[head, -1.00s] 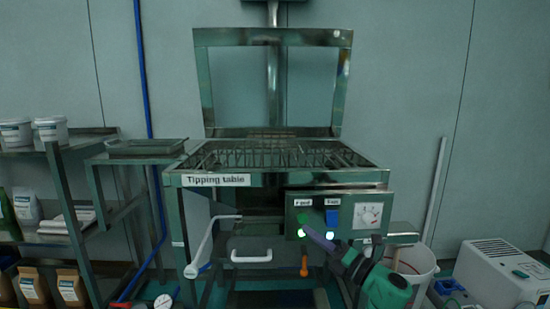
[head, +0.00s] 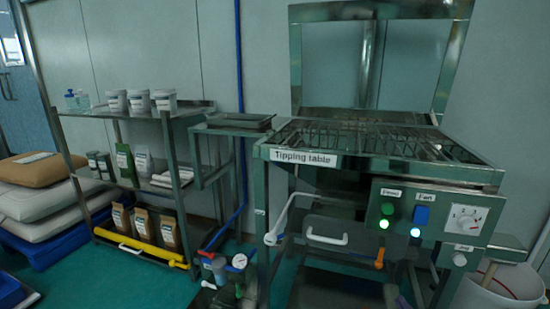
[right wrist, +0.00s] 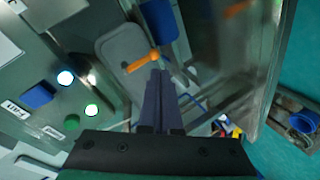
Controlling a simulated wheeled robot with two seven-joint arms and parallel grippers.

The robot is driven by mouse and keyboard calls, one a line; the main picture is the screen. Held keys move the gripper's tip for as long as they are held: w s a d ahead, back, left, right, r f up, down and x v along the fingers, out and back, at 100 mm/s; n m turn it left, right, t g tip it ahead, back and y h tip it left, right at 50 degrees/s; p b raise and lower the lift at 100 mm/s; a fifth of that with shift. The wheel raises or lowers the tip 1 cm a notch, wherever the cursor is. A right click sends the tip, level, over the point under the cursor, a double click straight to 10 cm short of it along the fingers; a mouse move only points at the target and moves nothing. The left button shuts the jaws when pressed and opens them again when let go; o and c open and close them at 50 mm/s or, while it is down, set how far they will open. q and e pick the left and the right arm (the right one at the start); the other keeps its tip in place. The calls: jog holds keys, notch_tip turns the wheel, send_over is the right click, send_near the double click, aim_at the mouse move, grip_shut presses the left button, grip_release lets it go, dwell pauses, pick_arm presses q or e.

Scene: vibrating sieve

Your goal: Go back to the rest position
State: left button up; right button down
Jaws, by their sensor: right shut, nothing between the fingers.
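My right gripper (right wrist: 158,80) shows in the right wrist view with its two dark fingers together and nothing between them. Its tips appear in front of an orange handle (right wrist: 140,62); I cannot tell the gap. The control panel (right wrist: 35,75) lies to the left of the fingers there. In the head view the tipping table (head: 300,157) stands at the right, with its frame lid raised. My left gripper is not in view.
A shelf rack (head: 190,113) with tubs, bags and bottles stands at the left. Sacks (head: 30,170) lie on a blue pallet beyond it. A white bucket (head: 500,290) stands at the lower right. Green floor (head: 130,285) is open in front of the rack.

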jog(key=s+a+f+m+g+y+p, duration=0.2)
jog(key=s+a+f+m+g+p, duration=0.3)
jog(key=s+f, duration=0.55)
jog(key=s+a+f+m+g+y+p, duration=0.1)
jog(key=s+a+f+m+g+p, duration=0.25)
jog(key=s+a+f+g, duration=0.7)
pick_arm(q)
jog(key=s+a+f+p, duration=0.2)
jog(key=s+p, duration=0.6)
jog(key=p, duration=0.1)
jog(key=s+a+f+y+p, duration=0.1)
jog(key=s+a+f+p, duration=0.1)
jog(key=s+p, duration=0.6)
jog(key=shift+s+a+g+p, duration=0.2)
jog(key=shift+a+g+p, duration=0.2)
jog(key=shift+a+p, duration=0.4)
pick_arm(e)
jog(key=s+d+r+t, duration=0.1)
jog(key=s+d, duration=0.1)
jog(key=s, duration=0.4)
jog(key=s+d+r, duration=0.1)
jog(key=s+d, duration=0.2)
jog(key=s, duration=0.3)
jog(key=s+d+n+t, duration=0.1)
jog(key=s+d, duration=0.2)
jog(key=s, duration=0.3)
jog(key=shift+d+r+t, duration=0.15)
jog(key=shift+r+t, duration=0.2)
jog(key=shift+r, duration=0.05)
